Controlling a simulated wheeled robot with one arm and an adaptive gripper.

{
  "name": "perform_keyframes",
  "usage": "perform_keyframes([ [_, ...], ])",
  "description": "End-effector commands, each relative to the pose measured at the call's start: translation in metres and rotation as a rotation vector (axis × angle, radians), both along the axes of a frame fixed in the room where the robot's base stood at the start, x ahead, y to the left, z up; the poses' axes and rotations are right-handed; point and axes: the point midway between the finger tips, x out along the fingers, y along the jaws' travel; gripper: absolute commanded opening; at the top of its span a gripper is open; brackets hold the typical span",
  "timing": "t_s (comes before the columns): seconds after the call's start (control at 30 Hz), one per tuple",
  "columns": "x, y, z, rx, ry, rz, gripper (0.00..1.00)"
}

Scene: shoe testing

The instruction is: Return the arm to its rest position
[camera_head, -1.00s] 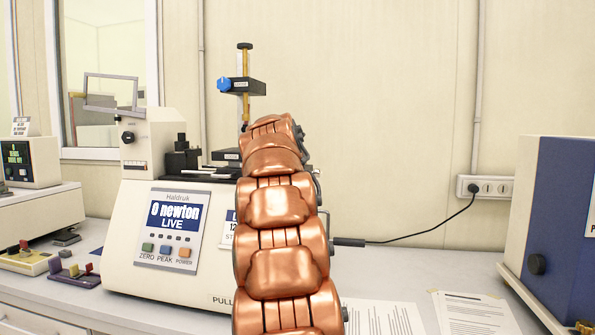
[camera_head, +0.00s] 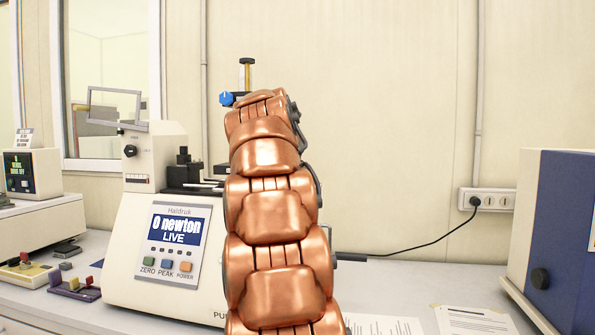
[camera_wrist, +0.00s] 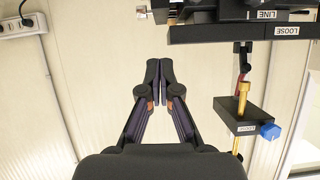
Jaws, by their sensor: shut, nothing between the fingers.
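My copper-coloured arm (camera_head: 270,215) rises through the middle of the head view, in front of the test machine. My gripper (camera_wrist: 159,72) shows in the wrist view with its two dark fingers together and nothing between them. It is not visible in the head view, where my arm's upper links hide what lies behind them. The wrist view looks upside down, and the gripper is beside the machine's post and blue knob, apart from them.
The white Haldruk force tester (camera_head: 130,230) reads 0 newton, LIVE. Its brass post (camera_head: 247,75) and blue knob (camera_head: 226,98) stand close behind my arm. A blue and white cabinet (camera_head: 565,220) is at right. Papers (camera_head: 475,320) lie on the bench. A socket (camera_head: 488,200) is on the wall.

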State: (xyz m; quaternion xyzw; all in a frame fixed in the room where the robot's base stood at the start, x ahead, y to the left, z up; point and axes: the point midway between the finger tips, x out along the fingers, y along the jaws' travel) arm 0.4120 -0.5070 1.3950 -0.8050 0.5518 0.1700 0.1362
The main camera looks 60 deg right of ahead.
Motion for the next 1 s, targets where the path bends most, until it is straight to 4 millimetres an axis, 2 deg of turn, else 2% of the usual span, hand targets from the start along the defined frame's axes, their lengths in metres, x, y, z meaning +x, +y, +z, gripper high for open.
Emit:
perform_keyframes([
  [0.13, -0.006, 0.015, 0.006, 0.001, 0.000, 0.000, 0.00],
  [0.4, -0.007, 0.019, 0.008, 0.004, 0.003, 0.000, 0.00],
  [0.57, 0.001, 0.030, -0.002, 0.027, 0.024, 0.026, 0.00],
  [0.67, 0.012, 0.051, -0.019, 0.068, 0.065, 0.075, 0.00],
  [0.77, 0.025, 0.082, -0.047, 0.127, 0.126, 0.142, 0.00],
  [1.0, 0.040, 0.168, -0.121, 0.269, 0.286, 0.317, 0.00],
])
